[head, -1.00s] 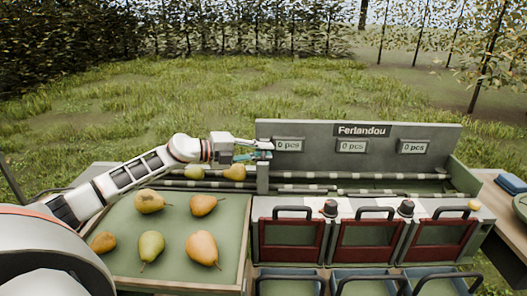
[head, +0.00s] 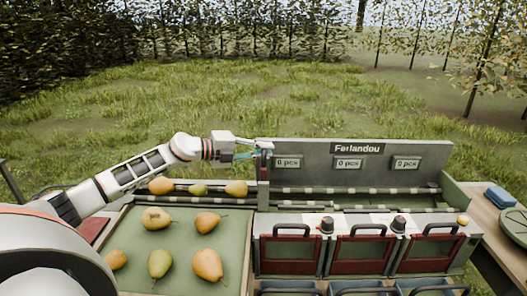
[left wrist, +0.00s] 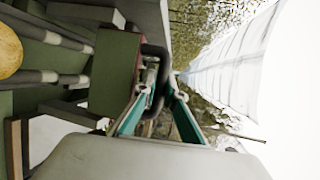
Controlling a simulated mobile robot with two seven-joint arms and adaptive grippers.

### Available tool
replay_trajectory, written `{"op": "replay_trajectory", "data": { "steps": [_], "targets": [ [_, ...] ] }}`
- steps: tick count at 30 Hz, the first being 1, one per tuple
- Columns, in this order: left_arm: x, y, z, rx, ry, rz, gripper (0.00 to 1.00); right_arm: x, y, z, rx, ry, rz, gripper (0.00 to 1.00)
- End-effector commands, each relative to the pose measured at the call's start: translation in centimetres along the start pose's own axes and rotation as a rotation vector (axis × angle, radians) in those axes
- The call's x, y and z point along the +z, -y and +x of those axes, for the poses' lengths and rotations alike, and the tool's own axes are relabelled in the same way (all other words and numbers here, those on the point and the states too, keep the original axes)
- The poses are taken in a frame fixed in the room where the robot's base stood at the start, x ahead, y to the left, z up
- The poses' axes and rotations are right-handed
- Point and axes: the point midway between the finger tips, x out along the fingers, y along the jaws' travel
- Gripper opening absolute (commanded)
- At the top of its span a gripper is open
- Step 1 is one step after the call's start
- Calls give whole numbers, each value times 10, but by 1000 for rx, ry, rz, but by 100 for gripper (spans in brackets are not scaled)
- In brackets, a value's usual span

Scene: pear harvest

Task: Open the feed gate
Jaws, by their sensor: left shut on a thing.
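The feed gate (head: 263,168) is a narrow grey-green plate at the left end of the sorter, where the pear lane meets it. My left gripper (head: 263,148) is at the top of the gate, its teal fingers pointing right. In the left wrist view, the fingers (left wrist: 155,95) are shut on the gate's black handle (left wrist: 158,58), with the gate plate (left wrist: 122,72) just left of them. Several pears, among them one (head: 236,188) close to the gate, lie in the lane left of it. The gate's lower edge is hard to make out. My right gripper is not in view.
A green tray (head: 184,235) with several pears lies in front of the lane. The sorter's back board (head: 315,172) carries "0 pcs" displays. Red-fronted bins (head: 290,255) with black handles stand at the front. A blue object (head: 499,197) lies on the right-hand table.

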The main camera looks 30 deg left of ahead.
Motion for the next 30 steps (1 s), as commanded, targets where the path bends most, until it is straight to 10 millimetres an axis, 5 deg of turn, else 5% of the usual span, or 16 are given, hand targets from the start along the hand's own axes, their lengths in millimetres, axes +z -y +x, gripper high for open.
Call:
{"op": "replay_trajectory", "data": {
  "steps": [8,9,20,30],
  "targets": [
    [1,-1,0,0,2,1,0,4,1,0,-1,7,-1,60],
    [1,-1,0,0,2,1,18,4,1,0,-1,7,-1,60],
    [0,-2,-1,2,1,0,18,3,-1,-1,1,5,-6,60],
    [0,-4,-38,6,2,-1,18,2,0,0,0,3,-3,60]
  ]
}}
